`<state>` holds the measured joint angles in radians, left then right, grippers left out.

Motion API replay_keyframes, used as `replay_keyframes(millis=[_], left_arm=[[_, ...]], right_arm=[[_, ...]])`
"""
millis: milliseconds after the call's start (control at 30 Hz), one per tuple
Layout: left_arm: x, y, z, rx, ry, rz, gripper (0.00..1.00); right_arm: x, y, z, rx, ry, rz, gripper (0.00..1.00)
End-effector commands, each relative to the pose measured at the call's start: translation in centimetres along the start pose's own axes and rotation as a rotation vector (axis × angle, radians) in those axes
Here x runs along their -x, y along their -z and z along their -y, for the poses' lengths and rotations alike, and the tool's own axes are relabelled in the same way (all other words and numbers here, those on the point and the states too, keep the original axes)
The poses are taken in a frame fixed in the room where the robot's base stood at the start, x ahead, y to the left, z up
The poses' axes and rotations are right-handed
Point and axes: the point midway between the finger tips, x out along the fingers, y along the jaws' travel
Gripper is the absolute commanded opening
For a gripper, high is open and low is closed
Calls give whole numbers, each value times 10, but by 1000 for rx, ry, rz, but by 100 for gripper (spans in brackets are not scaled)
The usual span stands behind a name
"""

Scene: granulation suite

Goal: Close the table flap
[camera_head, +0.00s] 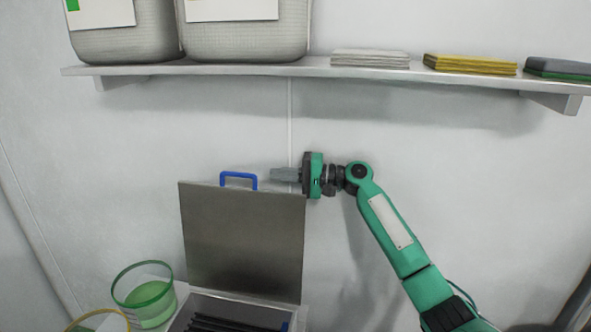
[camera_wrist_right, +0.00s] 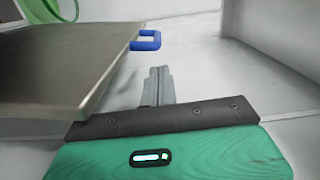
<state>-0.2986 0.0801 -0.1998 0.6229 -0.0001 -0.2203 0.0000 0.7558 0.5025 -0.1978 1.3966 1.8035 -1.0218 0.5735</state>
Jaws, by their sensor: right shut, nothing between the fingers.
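The table flap (camera_head: 243,238) is a dark grey metal panel standing up, open, above a box-like opening (camera_head: 240,298) with dark slats inside. A blue handle (camera_head: 238,175) sits on the flap's top edge. In the right wrist view the flap (camera_wrist_right: 80,55) is at the left, with the blue handle (camera_wrist_right: 146,40) at its edge. My right gripper (camera_head: 272,174) is shut and empty, pointing left just above the flap's top right corner, to the right of the handle. Its fingers (camera_wrist_right: 158,80) appear apart from the handle in the wrist view. My left gripper is not in view.
A green-rimmed clear container (camera_head: 146,296) stands left of the opening, with a yellow-rimmed one (camera_head: 98,322) in front. A wall shelf (camera_head: 300,68) above holds two large containers (camera_head: 245,30), white sheets (camera_head: 370,59), a yellow stack (camera_head: 470,64) and a grey-green stack (camera_head: 558,69).

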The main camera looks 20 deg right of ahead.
Motion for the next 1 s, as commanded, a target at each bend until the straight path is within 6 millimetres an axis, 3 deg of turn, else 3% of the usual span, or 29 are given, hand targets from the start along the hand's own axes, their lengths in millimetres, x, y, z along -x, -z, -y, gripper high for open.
replay_keyframes(millis=[100, 300, 767, 1000], left_arm=[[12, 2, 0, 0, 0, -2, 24], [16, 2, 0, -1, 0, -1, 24], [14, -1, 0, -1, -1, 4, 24], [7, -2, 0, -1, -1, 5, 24]], right_arm=[[-19, 0, 3, 0, -1, 1, 0], [-34, 0, 0, 0, -1, 0, 0], [-36, -2, -1, 10, -2, 0, 0], [-36, -21, 2, 115, -6, 1, 0]])
